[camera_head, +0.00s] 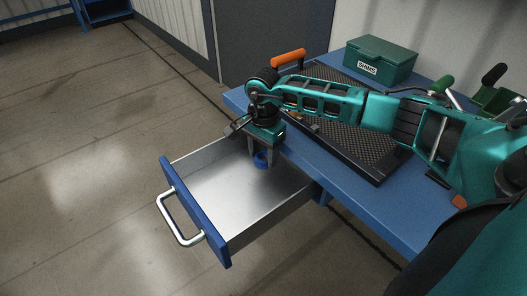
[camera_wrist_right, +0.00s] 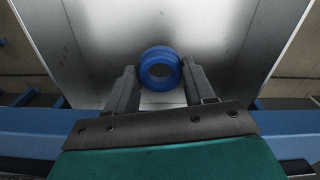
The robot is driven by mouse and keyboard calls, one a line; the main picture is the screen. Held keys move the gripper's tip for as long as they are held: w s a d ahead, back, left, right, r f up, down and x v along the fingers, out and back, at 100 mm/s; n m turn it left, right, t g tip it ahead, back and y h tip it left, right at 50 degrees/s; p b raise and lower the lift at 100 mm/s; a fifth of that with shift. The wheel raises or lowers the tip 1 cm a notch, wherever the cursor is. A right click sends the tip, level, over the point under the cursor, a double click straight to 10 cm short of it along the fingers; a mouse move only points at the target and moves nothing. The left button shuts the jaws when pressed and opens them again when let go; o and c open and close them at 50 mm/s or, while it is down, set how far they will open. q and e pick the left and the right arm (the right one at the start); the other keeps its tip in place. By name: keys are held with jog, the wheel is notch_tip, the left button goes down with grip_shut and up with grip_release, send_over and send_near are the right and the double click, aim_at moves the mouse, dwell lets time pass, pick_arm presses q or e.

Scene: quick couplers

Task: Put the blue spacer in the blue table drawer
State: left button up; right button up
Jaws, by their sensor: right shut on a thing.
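The blue table drawer (camera_head: 195,215) is pulled out from the blue table; it has a blue front, a silver handle and a bare metal floor. The same drawer floor (camera_wrist_right: 100,40) fills most of the right wrist view. My right gripper (camera_head: 260,159) points down over the back part of the drawer, near the table edge. It is shut on the blue spacer (camera_wrist_right: 160,69), a ring with a round hole, held between the two fingers. The spacer also shows in the head view (camera_head: 261,160). I cannot tell whether it touches the drawer floor. My left gripper is not in view.
On the blue table (camera_head: 312,168) lie a dark ribbed mat (camera_head: 345,135) and a green box (camera_head: 380,62) marked SHIMS. An orange-handled tool (camera_head: 289,57) and green-handled things stand near the back. The drawer looks otherwise empty. Open floor lies left of it.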

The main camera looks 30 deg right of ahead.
jog(key=shift+f, duration=0.2)
jog(key=o, duration=1)
jog(key=shift+r, duration=0.15)
jog(key=shift+r+p, duration=0.3)
jog(key=shift+p, duration=0.05)
notch_tip(320, 180, up, 12)
jog(key=shift+r+p, duration=0.2)
jog(key=shift+p, duration=1)
